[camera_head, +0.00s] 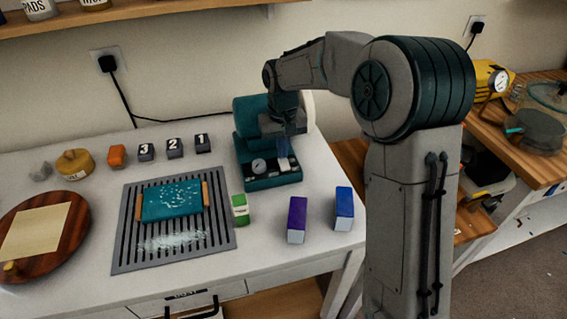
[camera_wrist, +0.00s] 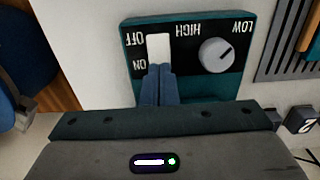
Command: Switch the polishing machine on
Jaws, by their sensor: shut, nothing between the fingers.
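The teal polishing machine (camera_head: 268,184) stands at the back right of the white table. Its front panel also shows in the wrist view (camera_wrist: 190,90), upside down. The panel has a white switch (camera_wrist: 158,46) with OFF and ON labels beside it, and a grey round knob (camera_wrist: 216,54) between HIGH and LOW. My gripper (camera_wrist: 160,70) is shut and empty, its blue fingertips at the ON end of the switch. I cannot tell whether they touch it or how the switch is set. In the head view my gripper (camera_head: 283,148) is over the panel.
Green (camera_head: 240,209), purple (camera_head: 297,220) and blue (camera_head: 344,208) boxes stand in front of the machine. A power cord (camera_head: 124,105) runs along the wall.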

